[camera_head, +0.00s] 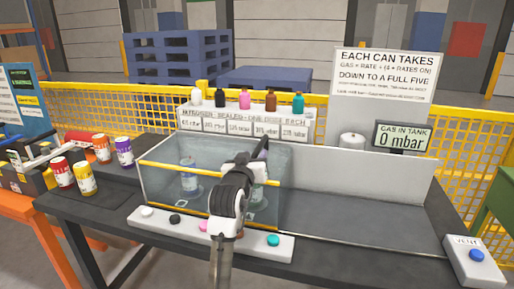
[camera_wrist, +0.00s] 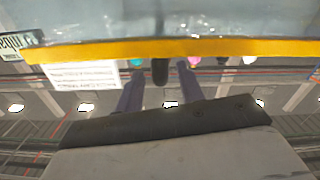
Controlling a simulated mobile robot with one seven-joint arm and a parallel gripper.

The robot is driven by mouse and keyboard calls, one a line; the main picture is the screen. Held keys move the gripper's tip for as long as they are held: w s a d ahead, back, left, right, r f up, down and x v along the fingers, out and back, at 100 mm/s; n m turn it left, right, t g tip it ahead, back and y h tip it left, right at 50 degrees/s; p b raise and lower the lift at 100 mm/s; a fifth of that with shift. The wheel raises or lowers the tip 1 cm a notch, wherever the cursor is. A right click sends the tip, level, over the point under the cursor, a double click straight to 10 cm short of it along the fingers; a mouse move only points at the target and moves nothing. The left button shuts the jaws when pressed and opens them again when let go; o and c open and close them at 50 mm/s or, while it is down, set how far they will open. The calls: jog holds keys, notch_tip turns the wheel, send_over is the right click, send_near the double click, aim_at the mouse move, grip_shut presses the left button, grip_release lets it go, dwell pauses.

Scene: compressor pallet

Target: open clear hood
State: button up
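The clear hood (camera_head: 163,186) is a see-through box with yellow edging on the dark bench, and it appears down. Its yellow front bar (camera_head: 180,170) crosses the top of the wrist view as a wide yellow band (camera_wrist: 230,48). My gripper (camera_head: 264,146) is at the right part of the hood's front, partly hidden behind my own wrist in the head view.
A button strip (camera_head: 143,222) lies in front of the hood. Several coloured cans (camera_head: 85,178) stand at left. A shelf of small bottles (camera_head: 245,100) and a gauge reading 0 mbar (camera_head: 402,137) are behind. A blue vent button (camera_head: 476,255) is at right. The bench's right part is clear.

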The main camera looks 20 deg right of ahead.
aim_at(258, 148)
jog(key=shift+p+x, duration=0.3)
jog(key=shift+x, duration=1.85)
jog(key=shift+c, duration=0.4)
grip_shut()
